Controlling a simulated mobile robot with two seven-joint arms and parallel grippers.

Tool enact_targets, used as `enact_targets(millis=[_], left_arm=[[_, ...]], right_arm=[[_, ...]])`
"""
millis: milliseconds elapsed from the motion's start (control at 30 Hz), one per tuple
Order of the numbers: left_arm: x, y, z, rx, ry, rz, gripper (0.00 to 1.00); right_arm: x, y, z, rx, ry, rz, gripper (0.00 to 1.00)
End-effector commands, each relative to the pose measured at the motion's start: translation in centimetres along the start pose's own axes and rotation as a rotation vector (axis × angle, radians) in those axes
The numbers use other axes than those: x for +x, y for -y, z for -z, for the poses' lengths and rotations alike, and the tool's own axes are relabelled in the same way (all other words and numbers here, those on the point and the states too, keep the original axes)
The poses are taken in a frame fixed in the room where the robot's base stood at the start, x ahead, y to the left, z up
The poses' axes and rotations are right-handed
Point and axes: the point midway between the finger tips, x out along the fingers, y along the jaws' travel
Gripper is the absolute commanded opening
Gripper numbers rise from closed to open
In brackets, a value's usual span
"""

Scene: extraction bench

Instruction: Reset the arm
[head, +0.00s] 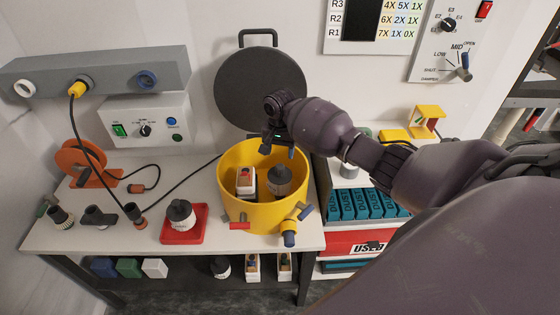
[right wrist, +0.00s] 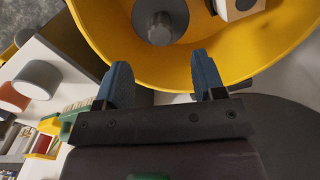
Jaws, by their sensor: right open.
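My right arm reaches in from the right in the head view. My right gripper (head: 278,150) hangs over the back rim of the yellow round tub (head: 232,200). In the right wrist view the right gripper (right wrist: 160,82) is open, with its two blue fingertips apart and nothing between them. The tub (right wrist: 105,35) fills the top of that view. A dark-topped container (head: 280,180) and a white block-shaped item (head: 246,181) stand inside the tub. The container also shows in the right wrist view (right wrist: 160,20). My left gripper does not show.
A round dark lid (head: 258,90) stands upright behind the tub. A red tray (head: 170,236) with a container sits left of it. Blue dust boxes (head: 370,203) stand right. A grey rail (head: 110,72) and control box (head: 147,120) line the wall. The bench's front left is partly clear.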

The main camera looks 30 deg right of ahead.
Motion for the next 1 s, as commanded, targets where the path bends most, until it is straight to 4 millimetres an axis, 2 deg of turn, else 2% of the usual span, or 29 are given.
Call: enact_targets(millis=[100,300,800,900,1000], left_arm=[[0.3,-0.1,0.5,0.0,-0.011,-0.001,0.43],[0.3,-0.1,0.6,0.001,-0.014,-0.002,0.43],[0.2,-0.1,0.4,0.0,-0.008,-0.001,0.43],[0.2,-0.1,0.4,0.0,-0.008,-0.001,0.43],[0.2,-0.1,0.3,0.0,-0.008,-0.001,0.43]], right_arm=[[-1.5,0.0,0.1,0.001,-0.002,0.002,0.63],[-2.6,0.0,0.0,0.001,-0.001,0.0,0.63],[-2.7,0.0,0.0,-0.006,-0.001,0.0,0.63],[-2.7,0.3,0.2,-0.061,-0.014,0.021,0.63],[-3.1,1.8,1.5,-0.182,-0.108,0.094,0.63]])
